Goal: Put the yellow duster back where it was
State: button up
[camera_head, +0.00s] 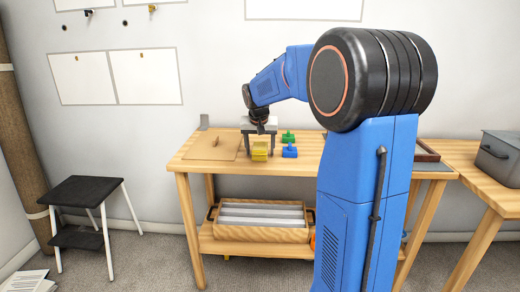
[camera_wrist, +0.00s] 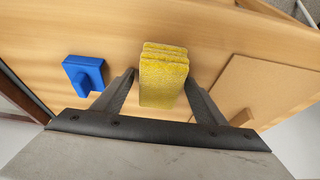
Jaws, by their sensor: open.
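The yellow duster (camera_head: 260,151) stands on the wooden table near its front edge. It also shows in the wrist view (camera_wrist: 163,80), upright between my gripper's two fingers. My gripper (camera_head: 261,145) is open, with a finger on either side of the duster. In the wrist view my gripper (camera_wrist: 162,85) shows a small gap on the left and a narrow one on the right of the duster.
A blue block with a handle (camera_head: 290,152) and a green one (camera_head: 288,137) sit right of the duster. A flat brown board (camera_head: 211,146) lies to the left. A wooden crate (camera_head: 262,233) is on the lower shelf. A black stool (camera_head: 85,192) stands left of the table.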

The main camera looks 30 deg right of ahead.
jog(key=shift+r, duration=0.15)
jog(key=v, duration=1.2)
jog(key=s+a+f+n+y, duration=0.1)
jog(key=s+a+f+n, duration=0.1)
jog(key=s+a, duration=0.5)
jog(key=s+a+f+n, duration=0.1)
jog(key=s+a+f, duration=0.2)
jog(key=s, duration=0.9)
jog(key=s+a+f+n, duration=0.2)
jog(key=s+a+f, duration=0.1)
jog(key=s+f, duration=0.3)
jog(key=s+a+f+n+t+y, duration=0.1)
jog(key=s+a+f, duration=0.1)
jog(key=s+f, duration=0.4)
jog(key=s, duration=0.5)
jog(key=shift+a+n+y, duration=0.3)
jog(key=shift+a+n, duration=0.1)
jog(key=shift+r, duration=0.1)
jog(key=shift+c, duration=0.6)
